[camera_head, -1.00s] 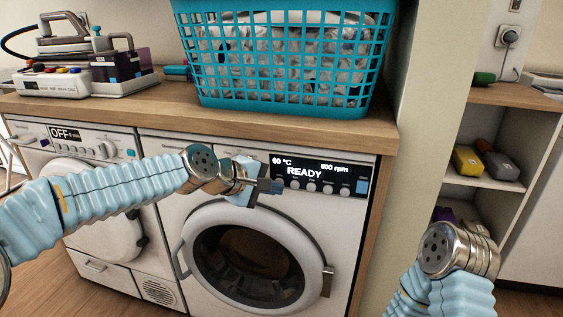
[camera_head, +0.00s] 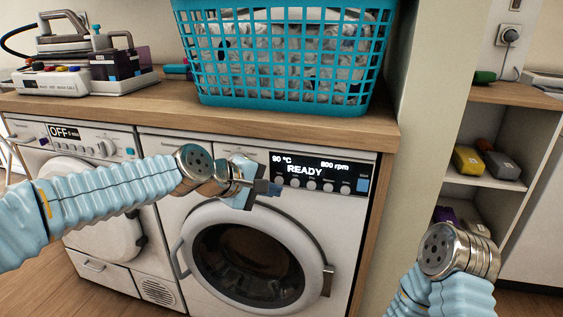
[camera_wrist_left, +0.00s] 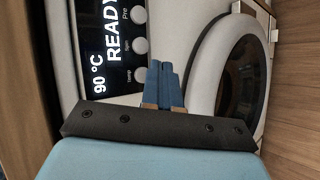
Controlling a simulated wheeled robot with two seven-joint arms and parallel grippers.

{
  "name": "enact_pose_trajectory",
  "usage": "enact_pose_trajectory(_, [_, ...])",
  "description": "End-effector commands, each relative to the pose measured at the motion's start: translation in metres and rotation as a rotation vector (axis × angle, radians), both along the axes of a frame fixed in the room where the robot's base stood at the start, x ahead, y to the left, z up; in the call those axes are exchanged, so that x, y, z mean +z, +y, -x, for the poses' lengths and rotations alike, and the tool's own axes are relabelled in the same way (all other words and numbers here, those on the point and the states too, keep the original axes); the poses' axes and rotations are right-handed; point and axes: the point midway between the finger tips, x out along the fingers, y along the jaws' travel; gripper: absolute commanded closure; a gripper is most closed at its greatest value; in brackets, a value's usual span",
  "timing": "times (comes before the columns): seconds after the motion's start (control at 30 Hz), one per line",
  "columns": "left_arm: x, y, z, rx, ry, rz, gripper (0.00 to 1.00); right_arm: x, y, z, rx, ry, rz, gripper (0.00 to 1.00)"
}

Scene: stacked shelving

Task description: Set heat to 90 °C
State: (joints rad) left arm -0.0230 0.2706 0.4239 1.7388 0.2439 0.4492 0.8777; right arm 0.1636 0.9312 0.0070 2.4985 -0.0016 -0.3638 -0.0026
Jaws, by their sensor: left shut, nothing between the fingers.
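The washing machine's display (camera_head: 312,170) reads "90 °C", "READY" and "800 rpm" in the head view. The "90 °C" also shows large in the left wrist view (camera_wrist_left: 100,73). A row of round buttons (camera_head: 328,187) runs below the text. My left gripper (camera_head: 275,189) is shut and empty, in front of the panel's left end by the buttons. In the left wrist view its blue fingers (camera_wrist_left: 164,84) lie together beside the button row. They hide part of the panel, and contact with a button cannot be told. My right arm shows at the lower right, but its gripper is out of view.
A teal laundry basket (camera_head: 283,108) stands on the wooden counter (camera_head: 150,108) above the machine. The round door (camera_head: 248,265) is below the panel. A second machine (camera_head: 100,149) reading "OFF" is at the left. Open shelves (camera_head: 489,182) stand at the right.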

Motion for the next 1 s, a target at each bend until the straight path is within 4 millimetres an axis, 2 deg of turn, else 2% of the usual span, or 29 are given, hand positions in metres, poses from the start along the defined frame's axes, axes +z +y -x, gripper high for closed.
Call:
enact_pose_trajectory(0.1, [-0.004, 0.005, 0.013, 0.001, -0.003, -0.001, 1.0, -0.013, 0.0, 0.0, 0.0, 0.0, 0.0, 0.0])
enact_pose_trajectory(0.47, [-0.002, 0.016, 0.048, 0.001, -0.002, -0.001, 1.0, -0.031, 0.0, 0.0, 0.0, 0.0, 0.0, 0.0])
enact_pose_trajectory(1.0, [-0.001, 0.016, 0.051, 0.0, 0.0, 0.0, 1.0, -0.031, 0.0, 0.0, 0.0, 0.0, 0.0, 0.0])
